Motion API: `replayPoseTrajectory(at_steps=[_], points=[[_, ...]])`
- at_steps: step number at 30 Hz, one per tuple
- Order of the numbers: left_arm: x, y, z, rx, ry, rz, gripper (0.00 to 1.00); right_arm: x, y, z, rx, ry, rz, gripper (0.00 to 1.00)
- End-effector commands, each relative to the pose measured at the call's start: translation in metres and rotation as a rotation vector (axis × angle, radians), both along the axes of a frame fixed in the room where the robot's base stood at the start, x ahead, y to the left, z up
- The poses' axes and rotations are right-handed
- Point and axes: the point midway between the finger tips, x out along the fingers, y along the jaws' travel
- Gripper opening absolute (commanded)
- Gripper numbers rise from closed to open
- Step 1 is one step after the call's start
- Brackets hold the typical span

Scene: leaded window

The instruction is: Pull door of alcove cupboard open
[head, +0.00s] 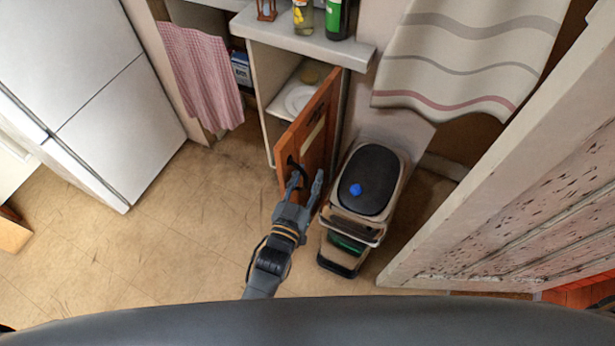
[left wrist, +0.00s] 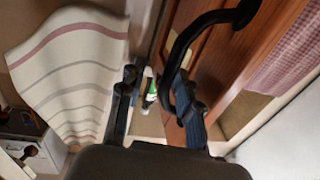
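The brown wooden door (head: 318,128) of the alcove cupboard (head: 262,85) stands swung well out, so the shelves inside show. Its black curved handle (head: 297,170) is on the door's left face near the free end. My left gripper (head: 306,180) is at that free end with its fingers spread apart. In the left wrist view the handle (left wrist: 190,35) curves down close to the right finger, and the door (left wrist: 232,55) fills the upper right. I cannot tell whether a finger touches the handle or door. My right gripper is in neither view.
A bin with a dark lid (head: 368,180) stands just right of the door. Bottles (head: 337,18) stand on the cupboard's top (head: 300,38). A white plate (head: 298,98) lies inside. A checked cloth (head: 203,75) hangs left. Floor (head: 180,235) is clear at left.

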Motion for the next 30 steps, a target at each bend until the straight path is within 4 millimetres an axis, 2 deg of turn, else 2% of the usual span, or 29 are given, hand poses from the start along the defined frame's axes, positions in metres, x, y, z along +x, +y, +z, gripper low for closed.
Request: replayPoseTrajectory(at_steps=[7, 11, 24, 30], points=[[-0.001, 0.0, -0.001, 0.002, 0.001, -0.001, 0.34, -0.002, -0.01, 0.0, -0.012, 0.003, 0.001, 0.4], [-0.012, 0.004, -0.003, 0.003, 0.004, 0.0, 0.34, -0.002, -0.008, 0.0, -0.01, 0.002, 0.0, 0.4], [-0.093, 0.037, -0.001, 0.001, 0.002, 0.0, 0.34, -0.001, -0.005, 0.0, -0.006, 0.002, -0.001, 0.4], [-0.11, 0.044, -0.001, 0.001, -0.001, 0.0, 0.34, -0.001, -0.005, 0.0, -0.006, 0.002, -0.001, 0.4]])
